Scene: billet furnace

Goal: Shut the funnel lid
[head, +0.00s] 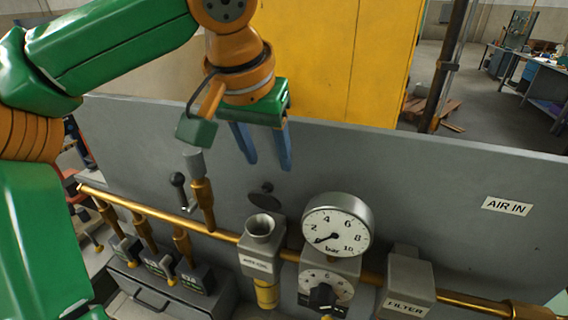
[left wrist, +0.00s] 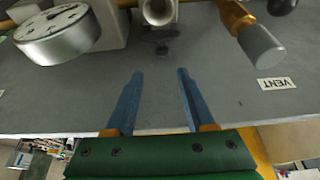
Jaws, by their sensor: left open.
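The grey funnel (head: 262,228) sits on top of the labelled oiler block (head: 262,262), and its mouth is open. The dark round lid (head: 265,201) stands raised behind the funnel, against the grey panel, with a small knob on it. In the left wrist view the funnel (left wrist: 159,12) is at the top edge, with the dark lid (left wrist: 162,34) just below it. My left gripper (head: 264,163) has its two blue fingers apart and empty. It hangs above the lid, pointing down, and does not touch it. My right gripper is not in view.
A round pressure gauge (head: 337,224) stands close right of the funnel. A vent valve with a grey-capped brass stem (head: 203,195) and a dark ball lever (head: 178,181) are to the left. A brass pipe (head: 150,210) runs across. The grey panel (head: 400,170) rises behind.

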